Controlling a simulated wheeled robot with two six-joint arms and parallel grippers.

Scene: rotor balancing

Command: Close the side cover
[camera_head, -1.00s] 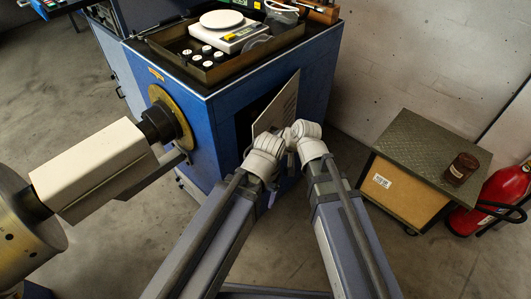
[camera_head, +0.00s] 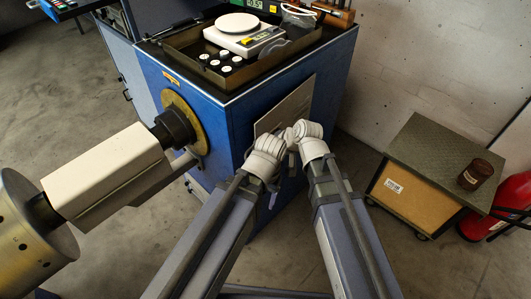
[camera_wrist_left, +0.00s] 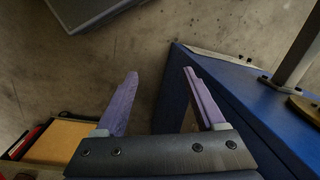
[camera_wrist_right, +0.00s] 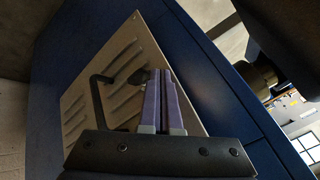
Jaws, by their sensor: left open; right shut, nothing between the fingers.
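The side cover (camera_head: 290,105) is a grey louvred panel on the blue machine's side. It lies flat or nearly flat against that side, and no dark opening shows around it. Whether it is fully seated I cannot tell. In the right wrist view the cover (camera_wrist_right: 110,85) carries a dark bent handle (camera_wrist_right: 100,100) and a small dark knob. My right gripper (camera_wrist_right: 164,75) is shut and empty in front of the cover, beside the knob; contact is unclear. My left gripper (camera_wrist_left: 160,78) is open and empty, beside the blue machine's edge. My wrists hide the cover's lower part in the head view.
The blue machine (camera_head: 225,110) carries a tray with a white scale (camera_head: 238,32) on top. A shaft with a white block (camera_head: 105,175) and metal drum sticks out left. A cart (camera_head: 425,160) with a brown jar (camera_head: 475,174) and a red extinguisher stand right.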

